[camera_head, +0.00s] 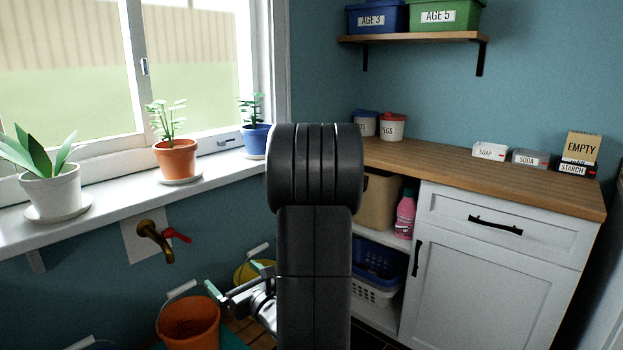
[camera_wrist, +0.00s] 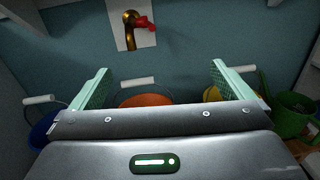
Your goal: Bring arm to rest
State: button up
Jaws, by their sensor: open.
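My arm stands dark and upright in the middle of the head view and hides what is behind it. My gripper (camera_head: 238,280) shows low beside it, to its left, near the buckets. In the wrist view my gripper (camera_wrist: 161,82) has its two green fingers wide apart, with nothing held between them. An orange bucket (camera_head: 188,322) is below and left of the gripper in the head view. The orange bucket (camera_wrist: 145,100) also shows beyond the gripper body in the wrist view. A brass tap with a red handle (camera_head: 155,238) is on the wall.
Potted plants stand on the windowsill (camera_head: 120,205). A yellow bucket (camera_head: 243,272) is behind the gripper. At right is a white cabinet (camera_head: 480,270) with a wooden counter (camera_head: 450,172), and blue and white baskets (camera_head: 375,290) on a low shelf. A green watering can (camera_wrist: 290,115) is at right in the wrist view.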

jog(key=w+d+r+m+t+h+p, duration=0.2)
jog(key=w+d+r+p, duration=0.4)
jog(key=p, duration=0.6)
jog(key=shift+w+d+r+m+h, duration=0.3)
jog(key=shift+d+r+h, duration=0.3)
jog(key=shift+d+r, duration=0.7)
jog(key=shift+a+r+t, duration=0.1)
jog(key=shift+t, duration=0.2)
